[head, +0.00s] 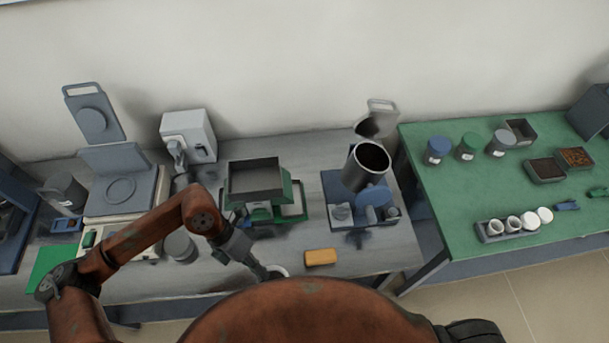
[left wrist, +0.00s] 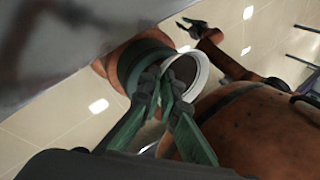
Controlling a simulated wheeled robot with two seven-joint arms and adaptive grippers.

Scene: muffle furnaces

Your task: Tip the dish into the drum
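The drum (head: 358,166) is a grey metal cylinder, tilted, with a dark round mouth, on a dark blue base right of centre in the head view. The dish (head: 280,271) is white and round, partly hidden by my body, near the front bench edge. In the left wrist view the dish (left wrist: 202,76) shows a white rim and dark inside. My left gripper (head: 264,274) is at the dish, left of and nearer than the drum. Its green fingers (left wrist: 160,82) look closed on the dish's wall. My right gripper (left wrist: 190,25) is small and far, with fingers apart and nothing between them.
A yellow block (head: 320,257) lies right of the dish. A green device with a grey tray (head: 255,180) stands behind it. A balance (head: 120,190) is on the left. The green table (head: 470,200) on the right holds jars and trays.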

